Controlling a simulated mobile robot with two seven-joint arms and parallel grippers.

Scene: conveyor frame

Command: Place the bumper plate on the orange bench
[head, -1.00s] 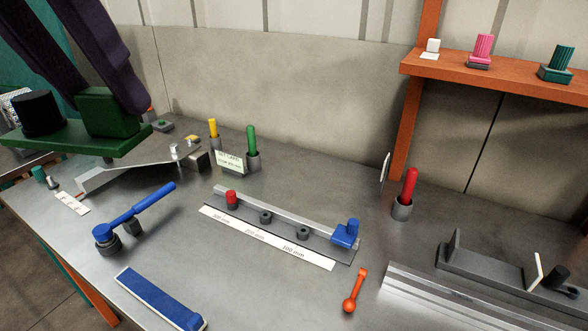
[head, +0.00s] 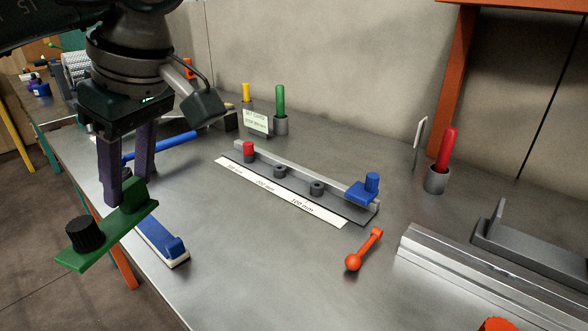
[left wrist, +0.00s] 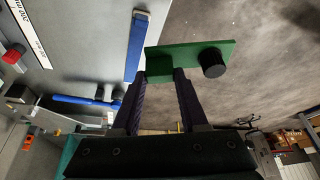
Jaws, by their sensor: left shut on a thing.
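The bumper plate (head: 82,257) is a flat green plate with a black round bumper (head: 86,234) at one end and a green block at the other. My left gripper (head: 127,190) has its purple fingers shut on the green block. The plate hangs tilted in the head view, out past the table's left edge. In the left wrist view the plate (left wrist: 222,47) is between the fingertips (left wrist: 160,72), with the floor behind it. I cannot make out an orange bench for certain. My right gripper is not in view.
The grey metal table (head: 250,270) holds a blue bar (head: 160,240) close to the plate, a rail fixture (head: 300,180) and an orange lever (head: 364,250). An orange-framed shelf (head: 455,90) stands at the right. Floor (head: 40,190) is open at the left.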

